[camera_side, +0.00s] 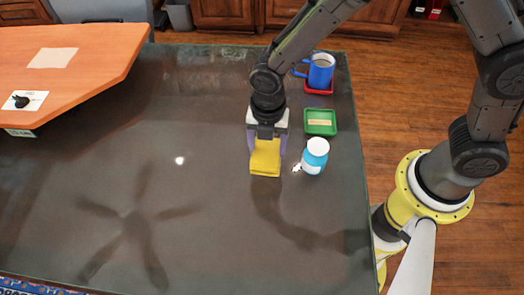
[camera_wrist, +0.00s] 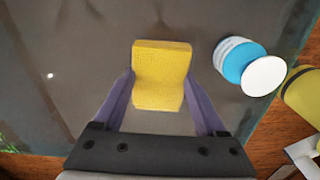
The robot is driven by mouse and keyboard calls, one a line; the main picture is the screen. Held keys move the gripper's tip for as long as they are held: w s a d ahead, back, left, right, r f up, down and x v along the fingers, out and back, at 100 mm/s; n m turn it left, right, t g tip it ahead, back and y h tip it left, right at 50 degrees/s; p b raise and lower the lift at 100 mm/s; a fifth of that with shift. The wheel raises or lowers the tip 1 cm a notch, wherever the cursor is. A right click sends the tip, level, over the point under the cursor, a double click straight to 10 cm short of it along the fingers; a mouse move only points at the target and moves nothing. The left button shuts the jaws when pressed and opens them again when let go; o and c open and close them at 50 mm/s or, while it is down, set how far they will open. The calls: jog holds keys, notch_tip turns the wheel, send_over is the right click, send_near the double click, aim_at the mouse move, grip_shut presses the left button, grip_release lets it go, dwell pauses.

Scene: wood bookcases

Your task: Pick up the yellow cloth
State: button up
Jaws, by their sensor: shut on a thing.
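The yellow cloth (camera_side: 265,158) is a small folded block between the fingers of my gripper (camera_side: 266,140) in the side view. In the wrist view the cloth (camera_wrist: 162,75) sits between the two purple fingertips of my gripper (camera_wrist: 158,86), which touch its left and right sides. My gripper is shut on the cloth. I cannot tell whether the cloth still rests on the dark table or is just above it.
A white and blue bottle (camera_side: 315,156) stands close to the right of the cloth. A green tray (camera_side: 320,131) and a blue mug (camera_side: 321,72) on a red tray (camera_side: 319,91) are behind it. An orange board (camera_side: 95,65) is at the left. The table's middle (camera_side: 150,160) is clear.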

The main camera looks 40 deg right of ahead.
jog(key=s+d+r, duration=0.7)
jog(key=s+r, duration=0.1)
jog(key=s, duration=0.2)
jog(key=shift+s+r, duration=0.25)
jog(key=shift+s, duration=0.1)
jog(key=o, duration=0.6)
jog(key=c, duration=0.4)
jog(key=w+d+r, duration=0.2)
jog(key=w, duration=0.1)
jog(key=shift+w+d+r, duration=0.2)
jog(key=shift+d+r, duration=0.05)
jog(key=shift+r, duration=0.05)
jog(key=shift+c, duration=0.3)
jog(key=shift+d+f, duration=0.1)
jog(key=shift+f, duration=2.8)
